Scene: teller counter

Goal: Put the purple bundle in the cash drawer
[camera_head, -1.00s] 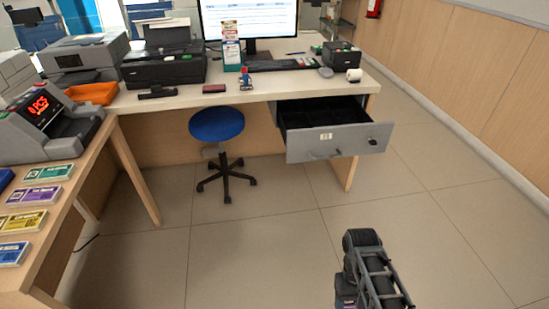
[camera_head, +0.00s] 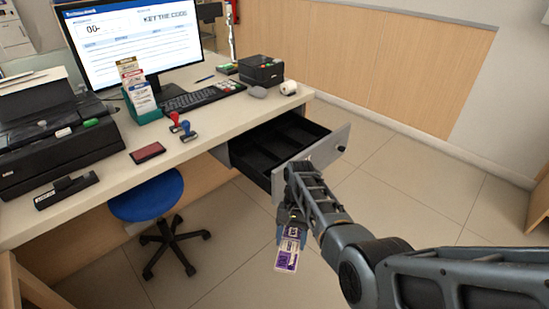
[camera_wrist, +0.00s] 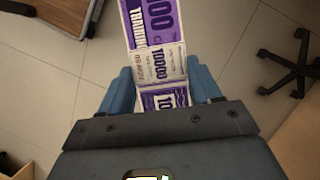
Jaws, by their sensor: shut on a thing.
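The purple bundle (camera_head: 288,252) is a white and purple pack of notes. My gripper (camera_head: 291,222) is shut on one end of it, and the other end hangs out past the fingers. The wrist view shows the bundle (camera_wrist: 158,50) between the blue fingers of my gripper (camera_wrist: 163,88). The cash drawer (camera_head: 268,146) stands pulled out under the counter, with dark, empty-looking compartments. My gripper is in front of the drawer, outside it and apart from its grey front. My arm hides part of that front.
A blue stool (camera_head: 148,196) stands left of the drawer. The counter (camera_head: 205,146) holds a monitor (camera_head: 130,48), a keyboard (camera_head: 190,98), stamps and a black printer (camera_head: 55,150). Open floor lies right of the drawer.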

